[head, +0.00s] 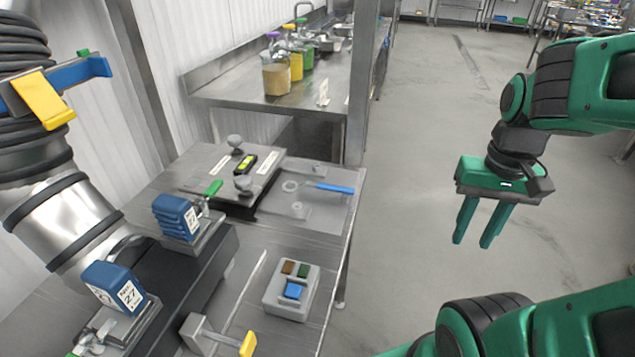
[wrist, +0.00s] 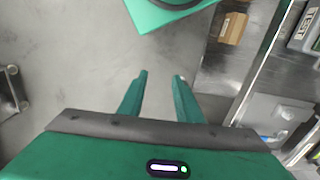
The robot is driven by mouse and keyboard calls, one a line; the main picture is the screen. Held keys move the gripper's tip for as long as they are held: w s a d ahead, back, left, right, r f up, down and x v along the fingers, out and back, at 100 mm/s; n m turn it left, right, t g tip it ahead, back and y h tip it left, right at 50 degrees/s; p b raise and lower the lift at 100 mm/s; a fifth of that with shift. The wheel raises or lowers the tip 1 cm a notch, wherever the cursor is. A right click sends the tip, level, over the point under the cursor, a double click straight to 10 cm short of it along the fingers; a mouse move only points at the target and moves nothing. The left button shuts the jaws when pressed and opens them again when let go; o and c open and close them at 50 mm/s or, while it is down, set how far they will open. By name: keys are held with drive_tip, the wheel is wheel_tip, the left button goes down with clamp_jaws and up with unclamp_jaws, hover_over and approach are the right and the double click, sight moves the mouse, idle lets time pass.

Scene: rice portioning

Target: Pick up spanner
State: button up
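A blue-handled tool (head: 333,188) with a thin metal shaft lies on the metal worktable, near its right edge, in the head view. It looks like the spanner; its far end is too small to make out clearly. My gripper (head: 474,240) hangs over the floor to the right of the worktable, well apart from the tool, with fingers pointing down. In the wrist view my gripper (wrist: 162,76) shows two green fingers apart with nothing between them, so it is open and empty.
The worktable (head: 325,225) also bears a grey button box (head: 291,291), a plate with round knobs (head: 232,168) and blue-tagged clamps (head: 178,218) on a dark pipe stand. A back bench (head: 240,95) holds several jars. Open floor (head: 420,150) lies between worktable and gripper.

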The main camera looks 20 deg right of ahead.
drive_tip(key=shift+o, duration=0.9)
drive_tip(key=n+t+y, duration=0.3)
drive_tip(key=n, duration=1.5)
approach(325, 185)
drive_tip(key=shift+w+a+f, duration=0.15)
drive_tip(key=shift+w+f, duration=0.2)
drive_tip(key=shift+f, duration=0.2)
drive_tip(key=shift+w+a+f, duration=0.15)
drive_tip(key=shift+w+f, duration=0.2)
drive_tip(key=shift+f, duration=0.2)
drive_tip(key=shift+y, duration=0.3)
drive_tip(key=shift+s+x, duration=0.15)
drive_tip(key=shift+x, duration=1.35)
drive_tip(key=shift+s+x, duration=0.1)
drive_tip(key=shift+x, duration=1.4)
drive_tip(key=shift+d+f, duration=0.1)
drive_tip(key=shift+f, duration=0.25)
